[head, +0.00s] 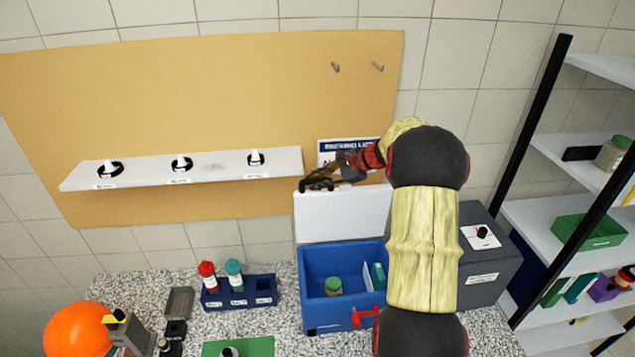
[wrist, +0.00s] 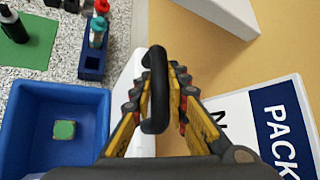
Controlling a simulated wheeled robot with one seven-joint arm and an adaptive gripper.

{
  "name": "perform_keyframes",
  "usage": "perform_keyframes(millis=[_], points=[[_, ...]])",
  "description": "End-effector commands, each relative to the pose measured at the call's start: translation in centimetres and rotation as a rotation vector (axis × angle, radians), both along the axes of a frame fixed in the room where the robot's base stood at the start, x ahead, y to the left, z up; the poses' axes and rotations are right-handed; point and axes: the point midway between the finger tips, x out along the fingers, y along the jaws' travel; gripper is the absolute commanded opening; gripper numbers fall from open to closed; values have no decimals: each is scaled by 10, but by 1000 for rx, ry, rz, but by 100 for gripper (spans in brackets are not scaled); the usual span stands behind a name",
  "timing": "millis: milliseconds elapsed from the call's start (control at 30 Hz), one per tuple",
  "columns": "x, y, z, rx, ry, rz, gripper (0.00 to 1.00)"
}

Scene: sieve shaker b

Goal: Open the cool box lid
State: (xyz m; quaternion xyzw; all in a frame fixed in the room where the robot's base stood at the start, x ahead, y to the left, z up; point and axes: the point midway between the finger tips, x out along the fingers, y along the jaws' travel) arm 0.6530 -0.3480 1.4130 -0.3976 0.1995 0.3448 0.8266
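The cool box (head: 345,314) is a blue open-topped box on the speckled counter. Its white lid (head: 340,217) stands raised and upright at the back of the box; part of it also shows in the wrist view (wrist: 122,85). A black handle (wrist: 155,90) is on the lid's upper edge. My gripper (head: 325,180) is at this top edge, with the handle between its two fingers. In the wrist view the fingers (wrist: 158,88) are spread, with gaps visible on both sides of the handle.
A white wall shelf (head: 190,174) with black ring holders is left of the lid. A PACK sign (wrist: 270,125) is on the board behind. A dark grey box (head: 487,262) stands right of my arm. A blue bottle rack (head: 240,293) is left of the cool box.

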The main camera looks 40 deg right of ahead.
Motion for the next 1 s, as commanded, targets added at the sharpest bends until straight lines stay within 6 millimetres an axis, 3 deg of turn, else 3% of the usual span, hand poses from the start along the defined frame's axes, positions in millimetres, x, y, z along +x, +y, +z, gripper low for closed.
perform_keyframes(millis=[300, 667, 1000], points=[[0, 0, 1, -1, -1, 0, 34], [-2, -2, 3, -1, 0, -1, 35], [-40, -26, 37, -2, -2, -4, 35]])
